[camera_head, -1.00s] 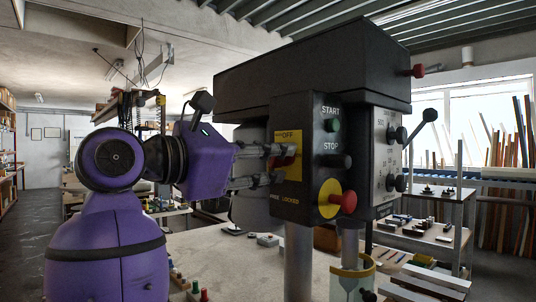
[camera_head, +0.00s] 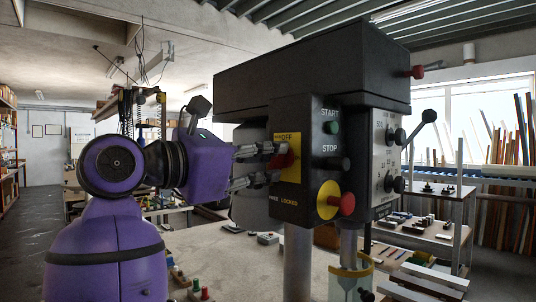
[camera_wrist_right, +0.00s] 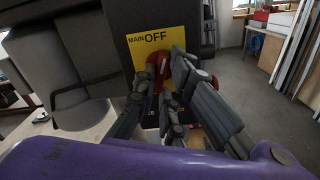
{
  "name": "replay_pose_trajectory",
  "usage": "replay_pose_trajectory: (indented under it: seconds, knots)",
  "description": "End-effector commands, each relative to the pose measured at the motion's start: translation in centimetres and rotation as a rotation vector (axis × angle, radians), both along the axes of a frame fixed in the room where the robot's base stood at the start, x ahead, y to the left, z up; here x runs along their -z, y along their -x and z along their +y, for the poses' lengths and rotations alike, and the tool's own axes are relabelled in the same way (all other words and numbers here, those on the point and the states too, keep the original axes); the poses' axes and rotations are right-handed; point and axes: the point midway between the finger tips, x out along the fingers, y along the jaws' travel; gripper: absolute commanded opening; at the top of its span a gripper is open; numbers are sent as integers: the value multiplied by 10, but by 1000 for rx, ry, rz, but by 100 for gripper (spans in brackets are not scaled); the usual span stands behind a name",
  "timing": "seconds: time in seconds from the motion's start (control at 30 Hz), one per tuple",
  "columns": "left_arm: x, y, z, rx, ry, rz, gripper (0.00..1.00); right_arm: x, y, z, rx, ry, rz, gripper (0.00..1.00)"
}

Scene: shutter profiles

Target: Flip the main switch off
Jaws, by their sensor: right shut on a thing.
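The main switch (camera_head: 285,159) is a red handle on a yellow plate (camera_head: 293,140) marked OFF, on the left part of a black machine's front panel. In the head view the handle sits tilted. It also shows in the right wrist view (camera_wrist_right: 184,72), below the words MAIN OFF, partly hidden by my fingers. My right gripper (camera_head: 271,163), on the purple arm, reaches the switch from the left, one finger above the other. Its fingers are shut on the red handle. My left gripper is in neither view.
Beside the switch are a green START button (camera_head: 332,128), a black STOP button (camera_head: 341,163) and a red mushroom button (camera_head: 347,204) on a yellow disc. A column (camera_head: 298,262) and a workbench (camera_head: 225,265) lie below. A side panel with knobs (camera_head: 396,137) is at right.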

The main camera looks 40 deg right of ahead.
Motion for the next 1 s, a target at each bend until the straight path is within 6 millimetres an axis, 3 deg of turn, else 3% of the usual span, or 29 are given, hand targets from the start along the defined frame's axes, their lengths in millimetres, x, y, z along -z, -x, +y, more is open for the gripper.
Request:
replay_pose_trajectory:
  seconds: [0.33, 0.6, 1.0]
  knots:
    - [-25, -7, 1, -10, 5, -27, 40, -3, 2, 0, 0, 15, 230, 0]
    - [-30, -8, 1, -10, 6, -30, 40, -1, 2, 0, 0, 25, 347, 0]
    - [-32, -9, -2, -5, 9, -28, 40, 1, 1, 0, 1, 28, 385, 0]
